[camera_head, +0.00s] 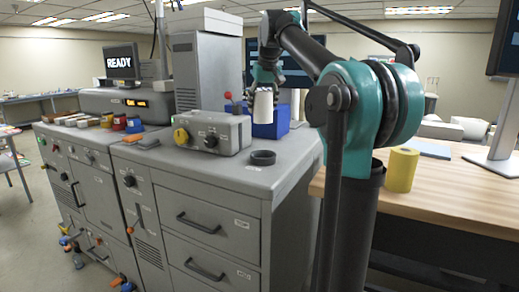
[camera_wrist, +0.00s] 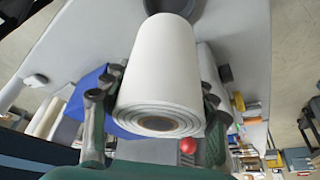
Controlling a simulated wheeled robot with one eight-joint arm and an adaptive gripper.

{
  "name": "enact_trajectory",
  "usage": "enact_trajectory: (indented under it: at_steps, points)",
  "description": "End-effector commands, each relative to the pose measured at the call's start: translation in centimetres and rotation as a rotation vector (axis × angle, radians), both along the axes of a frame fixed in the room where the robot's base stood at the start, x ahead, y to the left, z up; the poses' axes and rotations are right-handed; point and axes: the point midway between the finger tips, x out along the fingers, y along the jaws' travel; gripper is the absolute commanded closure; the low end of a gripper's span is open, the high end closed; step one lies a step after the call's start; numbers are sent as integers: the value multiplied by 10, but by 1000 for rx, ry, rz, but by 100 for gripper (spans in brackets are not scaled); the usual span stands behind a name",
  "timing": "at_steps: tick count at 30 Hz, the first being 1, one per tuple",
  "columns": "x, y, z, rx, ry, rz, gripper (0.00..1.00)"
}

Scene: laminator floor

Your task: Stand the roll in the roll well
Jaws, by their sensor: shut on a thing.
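The white roll (camera_head: 263,106) is upright in my gripper (camera_head: 265,78), with its lower end above the grey cabinet top. In the wrist view the roll (camera_wrist: 160,60) sits between the two fingers of my gripper (camera_wrist: 158,85), its layered end and brown core facing the camera. The roll well (camera_head: 262,157) is a dark round ring near the cabinet's front right corner. The ring shows below the roll in the head view, with a gap. In the wrist view the well (camera_wrist: 182,8) is partly hidden beyond the roll's far end.
A grey control box (camera_head: 212,133) with a yellow knob and red-tipped lever stands left of the well. A blue bin (camera_head: 270,122) is behind the roll. A yellow roll (camera_head: 401,170) stands on the wooden table (camera_head: 450,190) to the right. The cabinet top around the well is clear.

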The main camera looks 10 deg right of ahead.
Motion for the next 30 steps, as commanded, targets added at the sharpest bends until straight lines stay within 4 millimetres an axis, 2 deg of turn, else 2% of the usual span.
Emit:
enact_trajectory:
  at_steps: [1, 6, 12, 20, 27, 30]
  points:
    - [0, 0, -13, 0, 0, 0, 84]
    - [0, 0, -55, 0, 0, 0, 84]
    - [0, 0, -94, 0, 0, -1, 84]
    - [0, 0, -113, 0, 0, -1, 84]
    - [0, 0, -143, 0, 0, -1, 84]
    - [0, 0, -147, 0, 0, -1, 84]
